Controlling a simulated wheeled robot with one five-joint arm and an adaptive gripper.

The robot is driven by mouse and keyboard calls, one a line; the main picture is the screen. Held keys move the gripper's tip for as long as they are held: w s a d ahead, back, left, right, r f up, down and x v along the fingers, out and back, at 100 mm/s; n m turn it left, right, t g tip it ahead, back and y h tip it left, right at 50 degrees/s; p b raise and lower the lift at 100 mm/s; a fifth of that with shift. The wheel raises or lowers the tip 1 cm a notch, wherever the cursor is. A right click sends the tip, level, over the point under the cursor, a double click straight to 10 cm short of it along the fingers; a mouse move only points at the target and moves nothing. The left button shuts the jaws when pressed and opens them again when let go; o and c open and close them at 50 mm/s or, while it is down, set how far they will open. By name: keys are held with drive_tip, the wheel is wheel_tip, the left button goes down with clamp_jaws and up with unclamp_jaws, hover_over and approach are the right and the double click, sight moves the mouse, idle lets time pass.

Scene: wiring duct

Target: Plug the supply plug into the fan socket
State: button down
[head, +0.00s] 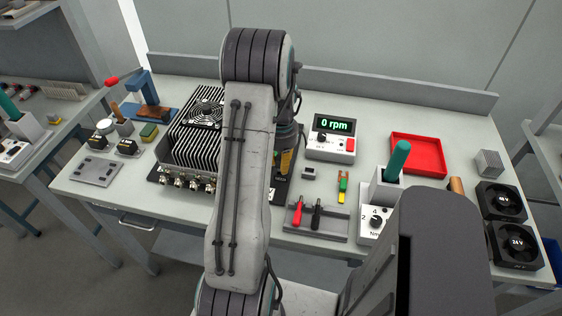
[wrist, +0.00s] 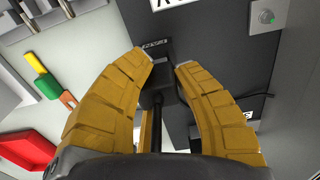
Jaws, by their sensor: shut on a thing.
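My gripper (wrist: 164,62) has two yellow fingers shut around a dark plug body (wrist: 159,92), with a black cable running back between them. A black block with a small label, which seems to read FAN upside down (wrist: 156,45), lies at the fingertips, in line with the plug. I cannot tell whether plug and block are joined or only close. In the head view my gripper (head: 286,161) is beside the right side of the finned unit (head: 192,135), over its dark base plate. My arm hides most of that spot, and the plug cannot be made out there.
The rpm meter (head: 332,138) reads 0 rpm, right of my gripper. Spare fans (head: 513,244) stand at the right edge.

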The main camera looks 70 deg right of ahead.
drive_tip(key=c, duration=2)
unclamp_jaws()
drive_tip(key=shift+f+b, duration=1.15)
drive_tip(key=shift+f, duration=0.15)
drive_tip(key=o, duration=1.1)
drive_tip(key=shift+c, duration=0.2)
drive_tip(key=shift+r, duration=0.15)
wheel_tip(320, 180, up, 12)
drive_tip(key=shift+f, duration=0.15)
